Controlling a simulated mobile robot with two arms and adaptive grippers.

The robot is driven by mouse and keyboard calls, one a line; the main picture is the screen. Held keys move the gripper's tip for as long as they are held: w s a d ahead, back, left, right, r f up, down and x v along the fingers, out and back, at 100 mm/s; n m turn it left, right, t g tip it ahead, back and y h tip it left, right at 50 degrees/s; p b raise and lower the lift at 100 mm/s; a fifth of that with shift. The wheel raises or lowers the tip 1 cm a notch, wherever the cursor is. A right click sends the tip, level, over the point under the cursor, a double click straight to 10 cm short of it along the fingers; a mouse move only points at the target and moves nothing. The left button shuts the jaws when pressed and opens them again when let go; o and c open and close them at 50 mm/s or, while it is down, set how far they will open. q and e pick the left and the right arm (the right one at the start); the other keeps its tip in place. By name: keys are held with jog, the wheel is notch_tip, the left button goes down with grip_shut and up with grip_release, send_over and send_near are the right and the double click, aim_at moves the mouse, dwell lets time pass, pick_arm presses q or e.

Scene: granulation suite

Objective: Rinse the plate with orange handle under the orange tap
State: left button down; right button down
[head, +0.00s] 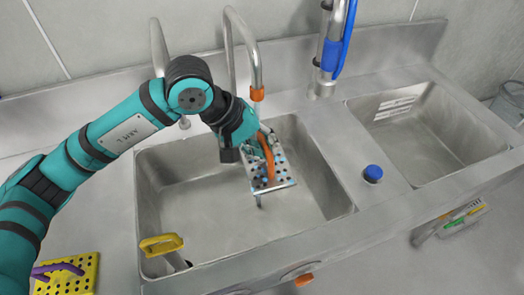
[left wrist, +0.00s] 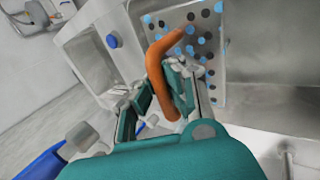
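The perforated metal plate (head: 284,182) is tilted over the left basin (head: 205,212), with light-blue and dark spots on its face. Its orange handle (head: 267,158) shows clearly in the left wrist view (left wrist: 158,62). My left gripper (head: 252,144) has its fingers on both sides of the handle and is shut on it, holding the plate up. The orange tap (head: 257,94) is a curved spout with an orange tip, just above the gripper and plate. I see no clear water stream. My right gripper is out of view.
A second grey spout (head: 158,48) stands left, partly behind my arm. A yellow handle (head: 162,244) sits at the left basin's front edge. A yellow plate with purple handle (head: 72,278) lies front left. A blue-hosed fixture (head: 332,50), blue knob (head: 373,173) and empty right basin (head: 428,130) are right.

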aim_at(263, 188)
pick_arm(q)
jog(key=shift+s+a+b, duration=0.2)
jog(key=shift+s+b, duration=0.3)
jog(key=shift+s, duration=0.75)
jog(key=shift+s+a+b, duration=0.2)
jog(key=shift+s+b, duration=0.3)
jog(key=shift+s, duration=0.7)
jog(key=shift+s+r, duration=0.15)
jog(key=shift+s+r, duration=0.15)
jog(key=shift+s, duration=0.05)
jog(key=shift+s+a+r, duration=0.2)
jog(key=shift+s+r, duration=0.7)
jog(key=shift+s, duration=0.2)
jog(key=shift+s+a+r, duration=0.2)
jog(key=shift+s+r, duration=0.65)
jog(key=shift+s, duration=0.25)
